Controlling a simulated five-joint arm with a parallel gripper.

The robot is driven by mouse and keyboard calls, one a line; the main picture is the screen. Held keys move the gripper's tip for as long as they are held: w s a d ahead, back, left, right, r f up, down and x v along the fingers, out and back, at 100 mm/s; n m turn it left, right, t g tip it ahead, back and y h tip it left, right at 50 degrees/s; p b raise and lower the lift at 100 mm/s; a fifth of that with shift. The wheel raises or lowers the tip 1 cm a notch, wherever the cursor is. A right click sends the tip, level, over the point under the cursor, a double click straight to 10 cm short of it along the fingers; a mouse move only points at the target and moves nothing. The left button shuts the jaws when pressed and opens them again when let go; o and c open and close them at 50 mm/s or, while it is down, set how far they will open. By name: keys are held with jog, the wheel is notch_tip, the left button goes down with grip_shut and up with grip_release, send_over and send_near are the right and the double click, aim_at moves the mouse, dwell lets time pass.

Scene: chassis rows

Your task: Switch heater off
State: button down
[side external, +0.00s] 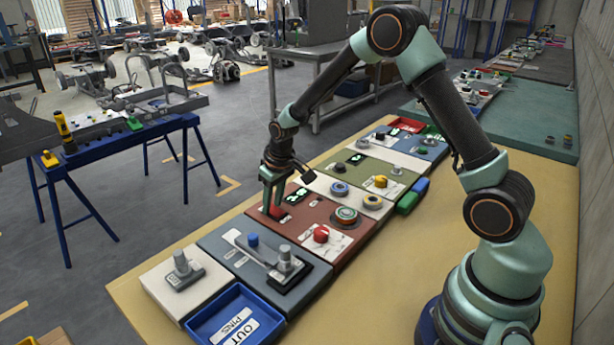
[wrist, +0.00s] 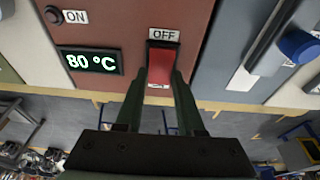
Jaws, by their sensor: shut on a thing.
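The heater panel is a brown-red plate (wrist: 112,28) in the wrist view, in the middle of the row in the side view (side external: 300,222). Its red switch (wrist: 160,62) sits in a dark frame with an OFF label (wrist: 164,35) at its upper end. A display (wrist: 91,61) beside it reads 80 °C. A dark round indicator (wrist: 52,15) stands next to an ON label. My gripper (wrist: 162,76) is shut on the red switch, one finger along each side. The side view shows my gripper (side external: 272,200) pointing down at the panel; its fingers partly hide the switch there.
A grey-blue panel with a lever and blue knob (side external: 253,240) adjoins the heater panel. A red knob (side external: 321,234) and a ringed round button (side external: 344,215) stand on the heater panel's near side. A blue OUT PINS tray (side external: 232,315) lies at the row's front end.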

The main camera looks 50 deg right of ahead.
jog(key=shift+t, duration=0.3)
jog(key=c, duration=0.5)
grip_release()
jog(key=shift+s, duration=0.1)
jog(key=shift+r, duration=0.1)
jog(key=shift+v, duration=6)
